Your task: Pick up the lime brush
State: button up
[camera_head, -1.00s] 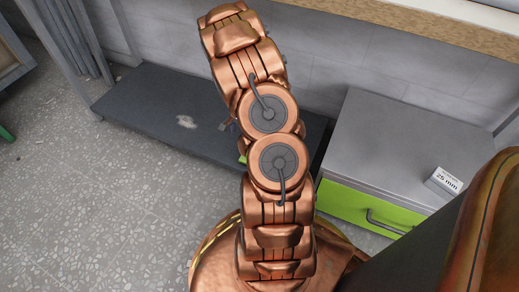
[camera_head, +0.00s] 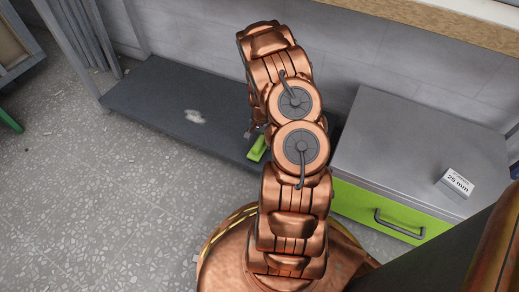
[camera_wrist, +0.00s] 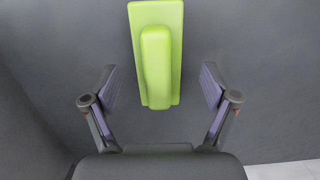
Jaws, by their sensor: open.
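The lime brush (camera_wrist: 157,60) lies on the dark grey low bench in the wrist view, its raised handle running toward my gripper. In the head view the lime brush (camera_head: 257,148) shows just left of my arm, near the bench's front edge, partly hidden by the arm. My gripper (camera_wrist: 158,80) is open, with one finger to each side of the brush's near end. The fingers stand apart from the brush with clear gaps on both sides. In the head view my gripper is mostly hidden behind my arm.
The dark bench (camera_head: 150,95) runs along the tiled wall and bears a pale patch (camera_head: 195,117). A grey cabinet (camera_head: 400,140) with a lime drawer front (camera_head: 360,207) stands to the right, with a small "25 mm" box (camera_head: 456,184) on top. The speckled floor at left is clear.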

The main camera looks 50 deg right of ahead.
jog(key=f+b, duration=0.1)
jog(key=f, duration=0.3)
jog(key=shift+s+a+b, duration=0.15)
jog(key=shift+a+b, duration=0.05)
jog(key=shift+b, duration=0.15)
jog(key=shift+r, duration=0.1)
jog(key=c, duration=1.4)
